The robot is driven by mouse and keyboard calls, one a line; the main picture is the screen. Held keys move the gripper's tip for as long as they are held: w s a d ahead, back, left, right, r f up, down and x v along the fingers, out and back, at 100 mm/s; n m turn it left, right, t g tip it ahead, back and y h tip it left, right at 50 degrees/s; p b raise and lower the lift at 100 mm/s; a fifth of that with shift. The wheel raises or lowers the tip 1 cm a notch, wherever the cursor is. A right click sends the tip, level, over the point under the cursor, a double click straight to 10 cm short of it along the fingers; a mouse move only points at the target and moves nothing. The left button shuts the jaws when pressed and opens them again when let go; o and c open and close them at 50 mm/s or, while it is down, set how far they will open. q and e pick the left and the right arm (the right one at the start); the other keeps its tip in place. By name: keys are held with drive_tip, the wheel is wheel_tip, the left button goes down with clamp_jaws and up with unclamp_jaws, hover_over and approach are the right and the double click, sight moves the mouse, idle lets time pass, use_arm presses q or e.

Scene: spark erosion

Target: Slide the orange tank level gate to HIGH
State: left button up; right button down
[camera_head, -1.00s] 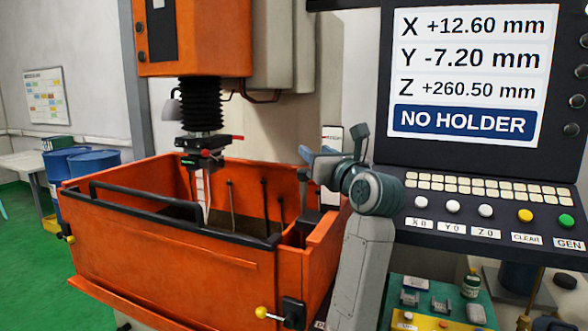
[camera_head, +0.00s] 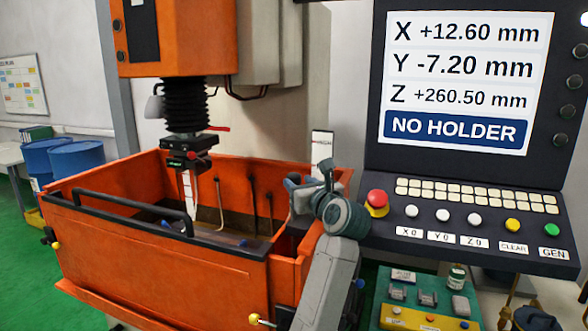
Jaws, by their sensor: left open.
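The orange tank (camera_head: 165,255) stands below the machine head, with a narrow side compartment at its right end. A white upright plate (camera_head: 322,147) with a small unreadable label stands at that end. My left gripper (camera_head: 305,184) is open in front of the plate, over the side compartment. It hides much of the compartment, so I cannot make out the level gate or its position clearly. I cannot tell whether the gripper touches anything. My right gripper is out of view.
The control console (camera_head: 480,215) with a red stop button (camera_head: 376,200) is close to the right of my left wrist. The tool head (camera_head: 186,145) hangs over the tank. A black rail (camera_head: 130,205) runs along the tank front. A green tray (camera_head: 425,300) lies at lower right.

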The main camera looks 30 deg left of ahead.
sight(297, 181)
use_arm(q)
drive_tip(key=p+x, duration=0.1)
drive_tip(key=x, duration=0.2)
drive_tip(key=shift+w+a, duration=0.15)
drive_tip(key=shift+a, duration=0.1)
drive_tip(key=shift+w+a+p, duration=0.2)
drive_tip(key=shift+p, duration=0.15)
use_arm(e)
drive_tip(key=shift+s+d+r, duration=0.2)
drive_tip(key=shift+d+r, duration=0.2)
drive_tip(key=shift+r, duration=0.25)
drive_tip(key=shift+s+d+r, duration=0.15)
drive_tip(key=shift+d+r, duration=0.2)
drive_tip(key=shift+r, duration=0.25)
use_arm(q)
drive_tip(key=shift+d, duration=0.1)
clamp_jaws()
wheel_tip(297, 181, up, 12)
drive_tip(key=shift+b, duration=0.45)
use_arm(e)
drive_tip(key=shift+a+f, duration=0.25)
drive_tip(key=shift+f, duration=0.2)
use_arm(q)
drive_tip(key=shift+r, duration=0.1)
unclamp_jaws()
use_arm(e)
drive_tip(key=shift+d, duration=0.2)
